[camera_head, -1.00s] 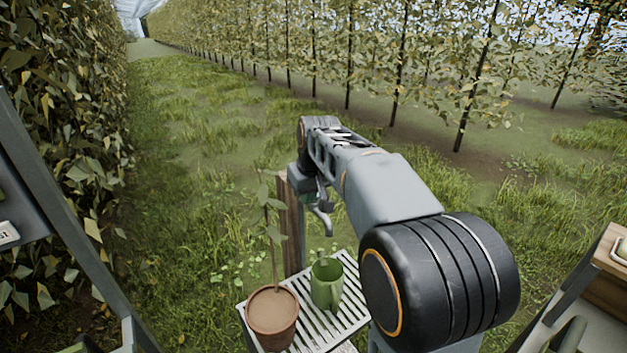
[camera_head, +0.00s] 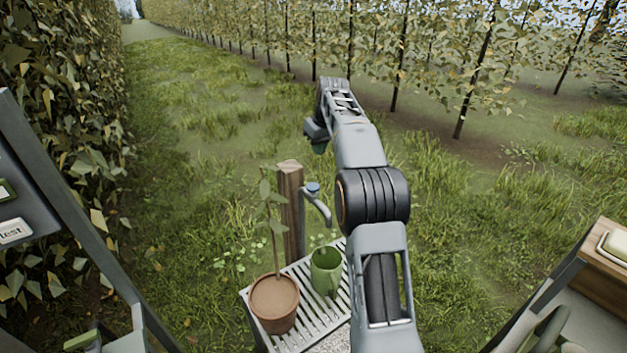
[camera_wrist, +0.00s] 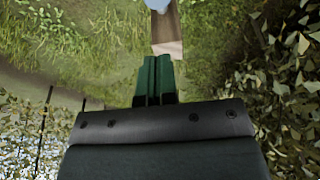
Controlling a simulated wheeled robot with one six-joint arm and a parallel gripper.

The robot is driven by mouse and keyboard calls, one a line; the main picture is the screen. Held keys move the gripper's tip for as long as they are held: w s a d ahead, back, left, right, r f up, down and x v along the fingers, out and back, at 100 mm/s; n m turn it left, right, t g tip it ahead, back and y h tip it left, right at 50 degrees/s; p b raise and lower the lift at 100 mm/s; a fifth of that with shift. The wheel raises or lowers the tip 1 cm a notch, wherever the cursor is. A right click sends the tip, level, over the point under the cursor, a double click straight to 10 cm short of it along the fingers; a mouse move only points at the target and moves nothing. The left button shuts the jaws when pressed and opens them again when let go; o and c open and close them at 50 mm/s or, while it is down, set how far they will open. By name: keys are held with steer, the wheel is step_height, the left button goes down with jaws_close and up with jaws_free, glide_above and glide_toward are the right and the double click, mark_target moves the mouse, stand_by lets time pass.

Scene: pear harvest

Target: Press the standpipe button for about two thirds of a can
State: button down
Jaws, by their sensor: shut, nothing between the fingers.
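The standpipe is a wooden post (camera_head: 291,215) with a curved grey spout (camera_head: 322,208) and a blue button (camera_head: 313,188) on top of the spout's fitting. The green can (camera_head: 326,272) stands upright on the slatted grate below the spout. No water shows at the spout, and the level inside the can cannot be made out. My gripper (camera_head: 319,148) is above and apart from the button, its green fingers pointing down. In the wrist view the fingers (camera_wrist: 155,80) are together and empty. The post (camera_wrist: 167,35) and a pale blue piece at the top edge show beyond them.
A potted plant (camera_head: 273,303) stands left of the can on the slatted grate (camera_head: 300,322), its thin stem rising near the post. A hedge (camera_head: 60,150) is at the left. A wooden box (camera_head: 612,255) stands at the right. Grass behind the post is open.

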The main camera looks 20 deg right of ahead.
steer(key=p, duration=0.1)
glide_above(312, 186)
steer(key=f, duration=1.1)
steer(key=shift+s+d+f, duration=0.15)
steer(key=shift+s+f, duration=0.15)
steer(key=shift+f, duration=1)
